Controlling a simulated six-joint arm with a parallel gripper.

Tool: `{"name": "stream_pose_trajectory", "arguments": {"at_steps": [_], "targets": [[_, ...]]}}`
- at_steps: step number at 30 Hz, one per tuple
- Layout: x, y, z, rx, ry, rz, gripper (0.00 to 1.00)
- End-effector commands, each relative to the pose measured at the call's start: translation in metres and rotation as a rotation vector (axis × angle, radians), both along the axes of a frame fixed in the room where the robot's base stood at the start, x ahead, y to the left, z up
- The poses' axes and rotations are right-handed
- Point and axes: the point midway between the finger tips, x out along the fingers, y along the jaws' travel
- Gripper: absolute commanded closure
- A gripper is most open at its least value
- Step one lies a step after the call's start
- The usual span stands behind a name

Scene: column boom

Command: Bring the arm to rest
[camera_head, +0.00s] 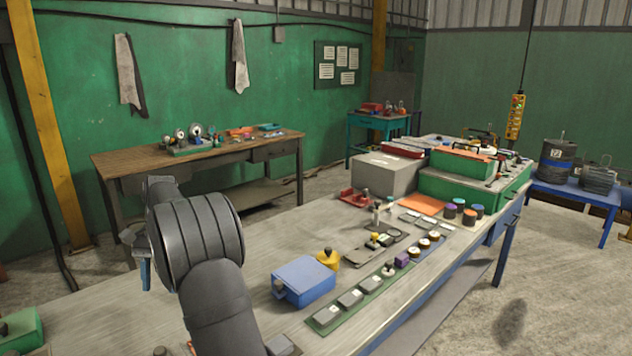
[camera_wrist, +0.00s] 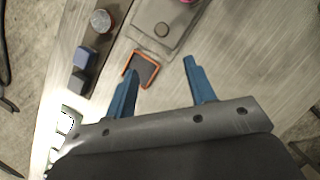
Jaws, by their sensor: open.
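My gripper (camera_wrist: 158,80) shows in the wrist view with its two blue fingers spread apart. Nothing is between the fingers. The left finger overlaps the edge of a small dark square piece with an orange border (camera_wrist: 146,66) on the bench; I cannot tell how far above it the finger is. In the head view my dark arm rises at the lower left over the bench, and a blue finger (camera_head: 145,273) shows at its left side.
The long workbench (camera_head: 110,315) holds a blue box (camera_head: 304,281), a yellow knobbed piece (camera_head: 328,259), a green strip with grey blocks (camera_head: 350,299) and several small parts. A grey box (camera_head: 386,175) and green case (camera_head: 462,162) stand farther back. A wooden table (camera_head: 120,163) is behind.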

Motion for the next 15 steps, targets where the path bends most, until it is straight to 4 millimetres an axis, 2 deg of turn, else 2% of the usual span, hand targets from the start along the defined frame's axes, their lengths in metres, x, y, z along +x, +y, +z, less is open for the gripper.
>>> {"name": "stream_pose_trajectory", "arguments": {"at_steps": [15], "targets": [[-0.041, 0.001, -0.096, -0.001, 0.004, 0.002, 0.5]]}}
